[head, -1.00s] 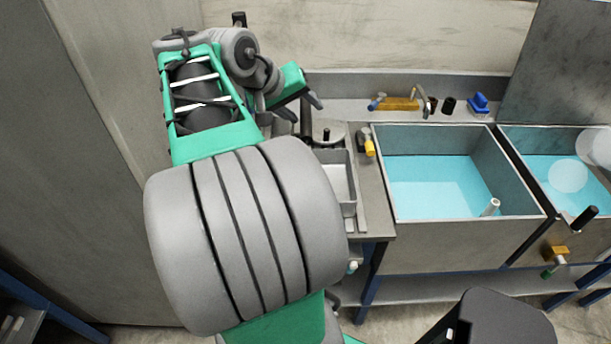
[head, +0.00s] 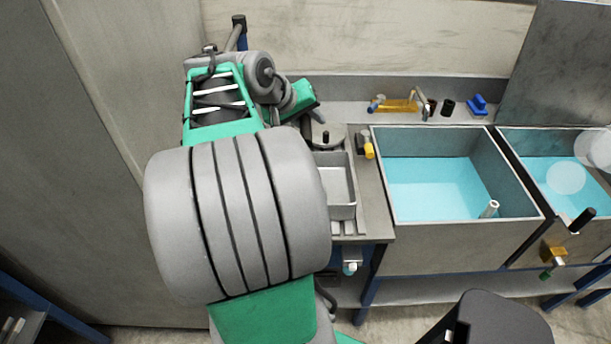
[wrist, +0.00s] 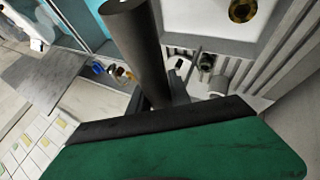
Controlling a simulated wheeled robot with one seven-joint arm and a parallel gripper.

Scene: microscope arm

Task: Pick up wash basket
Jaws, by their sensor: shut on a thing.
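My gripper (head: 312,113) is at the back of the counter, left of the large basin. In the wrist view it shows as a green body with a dark front edge, and it is shut on a dark upright cylinder (wrist: 138,45) that looks like a handle. A round grey disc with a dark knob (head: 326,138) lies just below my gripper in the head view. I cannot tell whether it belongs to the held thing.
A small rectangular sink (head: 340,212) stands in front of the disc; its brass drain (wrist: 243,10) shows in the wrist view. A large water-filled basin (head: 435,218) is to the right, with another beyond. A yellow-ended tool (head: 368,150) and a blue item (head: 478,103) lie nearby.

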